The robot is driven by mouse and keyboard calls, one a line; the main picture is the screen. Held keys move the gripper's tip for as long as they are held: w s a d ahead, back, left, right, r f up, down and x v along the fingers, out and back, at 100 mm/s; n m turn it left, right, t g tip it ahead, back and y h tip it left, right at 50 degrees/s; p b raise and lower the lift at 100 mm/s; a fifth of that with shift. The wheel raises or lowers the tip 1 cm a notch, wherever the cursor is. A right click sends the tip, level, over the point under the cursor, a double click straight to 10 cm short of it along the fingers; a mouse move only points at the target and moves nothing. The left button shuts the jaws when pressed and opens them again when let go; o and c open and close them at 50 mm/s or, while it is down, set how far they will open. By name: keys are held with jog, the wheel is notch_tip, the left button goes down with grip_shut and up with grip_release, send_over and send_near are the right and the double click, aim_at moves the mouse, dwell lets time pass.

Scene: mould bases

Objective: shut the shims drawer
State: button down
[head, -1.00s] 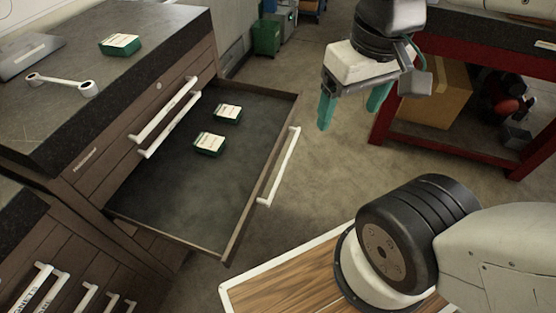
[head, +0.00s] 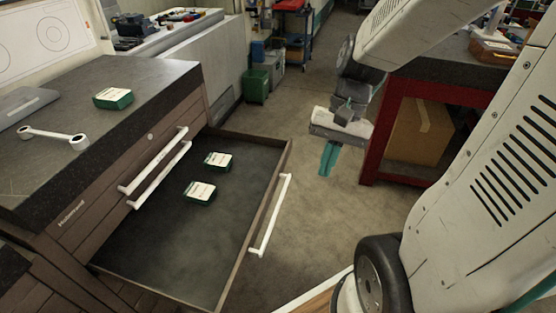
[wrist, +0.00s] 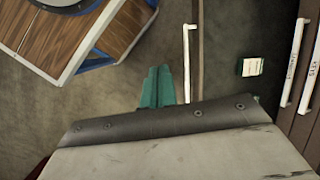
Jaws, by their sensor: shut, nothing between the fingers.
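An open drawer (head: 150,245) is pulled far out of the dark wooden cabinet; no "shims" label is readable on it. Its white bar handle (head: 270,215) is on the outer front panel and also shows in the wrist view (wrist: 187,60). Two green and white boxes (head: 218,160) (head: 200,192) lie inside; one shows in the wrist view (wrist: 250,67). My gripper (head: 328,160) is shut and empty, in front of the drawer and to the right of its handle, apart from it. Its teal fingertips are together in the wrist view (wrist: 158,88), left of the handle.
The cabinet top (head: 120,85) holds a wrench (head: 53,136), another green box (head: 113,98) and a grey flat object (head: 22,104). A red-framed bench (head: 375,150) with a cardboard box (head: 420,130) stands right of my gripper. Bare floor lies between drawer and bench.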

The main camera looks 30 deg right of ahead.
jog(key=w+d+f+m+t+y, duration=0.2)
jog(key=w+d+f+m+t, duration=0.1)
jog(key=w+d+f+m, duration=0.3)
jog(key=w+d+f+m+t+y, duration=0.25)
jog(key=w+f+m, duration=0.25)
jog(key=f+m, duration=0.35)
jog(key=m+t+h, duration=0.2)
jog(key=m+t, duration=0.1)
jog(key=m, duration=0.3)
send_near(281, 173)
notch_tip(281, 173, down, 4)
jog(key=w+a, duration=0.2)
jog(key=shift+w+a+f+n, duration=0.15)
jog(key=shift+w+a+n, duration=0.15)
jog(key=shift+w, duration=0.45)
jog(key=shift+w, duration=0.1)
